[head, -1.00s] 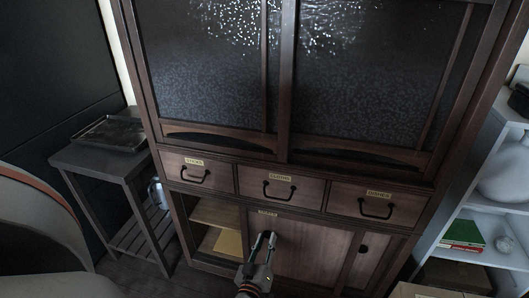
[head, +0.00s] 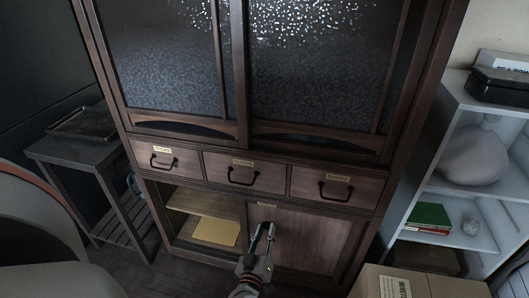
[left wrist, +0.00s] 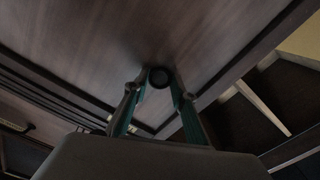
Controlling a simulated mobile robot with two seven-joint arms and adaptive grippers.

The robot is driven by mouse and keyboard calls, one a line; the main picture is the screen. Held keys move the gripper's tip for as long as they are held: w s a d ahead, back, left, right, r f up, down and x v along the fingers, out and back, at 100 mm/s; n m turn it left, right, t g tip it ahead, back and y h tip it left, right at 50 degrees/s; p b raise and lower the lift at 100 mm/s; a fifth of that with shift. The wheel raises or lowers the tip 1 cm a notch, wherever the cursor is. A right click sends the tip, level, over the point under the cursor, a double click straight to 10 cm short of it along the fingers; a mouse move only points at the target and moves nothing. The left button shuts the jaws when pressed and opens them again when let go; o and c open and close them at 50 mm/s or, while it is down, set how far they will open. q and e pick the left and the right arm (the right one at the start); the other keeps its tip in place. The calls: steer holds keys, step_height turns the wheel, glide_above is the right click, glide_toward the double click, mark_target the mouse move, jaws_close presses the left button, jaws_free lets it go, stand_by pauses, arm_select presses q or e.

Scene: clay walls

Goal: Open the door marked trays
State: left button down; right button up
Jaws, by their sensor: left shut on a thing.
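The lower cabinet has a brown sliding door (head: 312,240) with a small label (head: 267,206) near its top left corner, too small to read. The door stands to the right, and the left part of the lower cabinet is open, showing a shelf. My left gripper (head: 264,232) is at the door's left edge, shut on its round dark knob (left wrist: 159,78). In the left wrist view the fingers (left wrist: 160,92) lie on both sides of the knob. My right gripper is not in view.
Three labelled drawers (head: 243,174) with black handles sit above the door. A dark side table (head: 75,150) stands left. A pale shelf unit (head: 470,190) and a cardboard box (head: 420,285) stand right. A yellow item (head: 216,231) lies inside the opening.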

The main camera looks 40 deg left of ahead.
arm_select(q)
steer(key=shift+s+d+f, duration=0.1)
steer(key=shift+f, duration=0.1)
steer(key=c, duration=1.7)
jaws_free()
steer(key=shift+r, duration=0.1)
